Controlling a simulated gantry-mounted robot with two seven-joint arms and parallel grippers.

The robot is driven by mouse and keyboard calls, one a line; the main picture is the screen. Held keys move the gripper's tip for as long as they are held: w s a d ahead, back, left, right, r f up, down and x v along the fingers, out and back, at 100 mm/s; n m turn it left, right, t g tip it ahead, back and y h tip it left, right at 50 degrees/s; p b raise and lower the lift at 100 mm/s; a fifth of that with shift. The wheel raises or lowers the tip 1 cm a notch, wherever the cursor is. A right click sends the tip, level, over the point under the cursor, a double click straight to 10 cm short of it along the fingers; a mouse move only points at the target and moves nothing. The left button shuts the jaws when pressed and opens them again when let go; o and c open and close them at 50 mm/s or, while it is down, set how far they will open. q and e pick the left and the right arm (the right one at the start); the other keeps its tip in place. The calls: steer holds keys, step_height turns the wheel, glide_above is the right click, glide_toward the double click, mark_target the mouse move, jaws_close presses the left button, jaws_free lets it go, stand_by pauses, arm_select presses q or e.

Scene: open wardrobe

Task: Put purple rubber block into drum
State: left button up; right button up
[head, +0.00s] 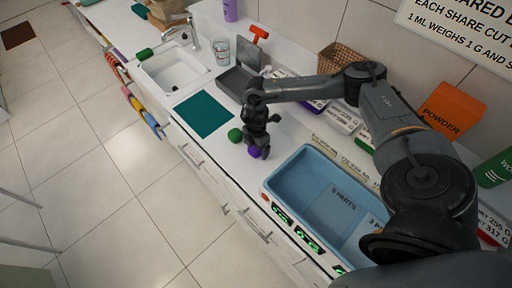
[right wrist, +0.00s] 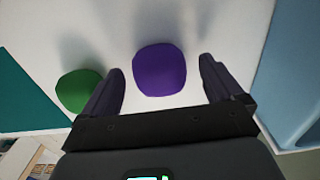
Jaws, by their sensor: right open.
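The purple rubber block (head: 255,152) lies on the white counter beside the blue tub and is partly covered by my right gripper (head: 260,144) in the head view. In the right wrist view the purple block (right wrist: 160,69) sits between the two open fingers, with pale counter showing on both sides of it. The light blue tub (head: 284,182) has markings inside reading "5 PARTS" and "3 P…" and a front panel with green displays. I cannot tell whether this tub is the drum. My left gripper does not show.
A green block (head: 235,135) lies close to the purple one, left of the fingers in the right wrist view (right wrist: 78,91). A teal mat (head: 204,114), a grey tray (head: 234,82) and a sink (head: 170,72) lie further left. An orange powder box (head: 452,108) stands behind the tub.

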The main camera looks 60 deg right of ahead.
step_height(320, 180, up, 10)
steer(key=p, duration=0.2)
steer(key=w+a+f+n+t+y, duration=0.1)
steer(key=w+a+f+n+t, duration=0.1)
steer(key=a, duration=0.8)
steer(key=w+a+f+n+t+y, duration=0.1)
steer(key=a+f+y, duration=0.15)
steer(key=a, duration=0.75)
steer(key=s+a+r+m+t+y, duration=0.1)
steer(key=a+r+m+t, duration=0.2)
steer(key=a, duration=1.2)
steer(key=s+d+m+g+h, duration=0.2)
steer(key=s+d+m+h, duration=0.2)
steer(key=s+d+m, duration=0.7)
steer(key=s+m, duration=0.1)
steer(key=s, duration=0.3)
steer(key=shift+s+d+m, duration=0.3)
steer(key=shift+d+m, duration=0.05)
steer(key=shift+m, duration=0.05)
